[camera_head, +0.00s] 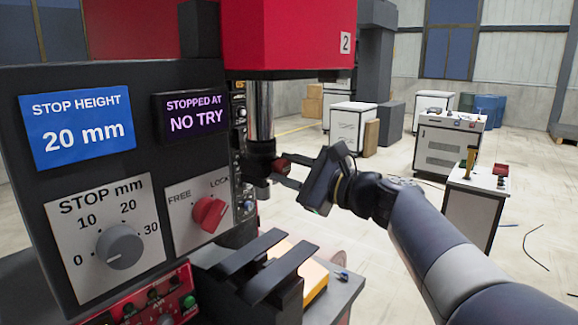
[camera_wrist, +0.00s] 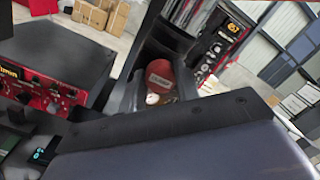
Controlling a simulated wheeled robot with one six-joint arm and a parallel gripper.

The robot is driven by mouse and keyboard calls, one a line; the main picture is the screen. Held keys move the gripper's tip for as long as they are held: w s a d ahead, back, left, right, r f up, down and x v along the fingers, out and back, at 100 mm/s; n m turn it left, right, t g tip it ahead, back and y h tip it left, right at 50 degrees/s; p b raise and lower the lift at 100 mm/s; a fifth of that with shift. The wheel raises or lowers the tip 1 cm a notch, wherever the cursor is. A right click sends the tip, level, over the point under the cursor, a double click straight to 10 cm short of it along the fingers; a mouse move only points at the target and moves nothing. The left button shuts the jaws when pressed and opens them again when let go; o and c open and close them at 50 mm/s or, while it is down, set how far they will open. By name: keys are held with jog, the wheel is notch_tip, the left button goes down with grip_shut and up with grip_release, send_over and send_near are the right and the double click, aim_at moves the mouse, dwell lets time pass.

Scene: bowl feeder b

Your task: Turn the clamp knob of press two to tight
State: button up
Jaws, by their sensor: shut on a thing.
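Press two (camera_head: 300,35) stands close on the left, with a red head marked 2 and a steel column below it. The clamp knob (camera_head: 282,164) is small and red, on the dark collar at the column's lower end. My gripper (camera_head: 282,172) reaches in from the right and is shut on the clamp knob, one finger on each side. In the wrist view the red knob (camera_wrist: 160,73) shows a label and a pale round spot, between the dark fingers. How far the knob is turned cannot be read.
The dark panel holds a grey stop dial (camera_head: 120,246), a red FREE/LOCK knob (camera_head: 210,213) and a blue screen (camera_head: 78,126) reading 20 mm. Dark rails (camera_head: 265,262) jut out below my gripper. White cabinets (camera_head: 450,143) stand behind, with open floor between.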

dwell(0.4)
jog(key=o, duration=1)
jog(key=shift+c, duration=0.2)
jog(key=b+v, duration=0.2)
jog(key=v, duration=0.8)
jog(key=shift+s+d, duration=0.25)
jog(key=shift+d, duration=0.1)
jog(key=p+x, duration=0.2)
jog(key=x, duration=0.9)
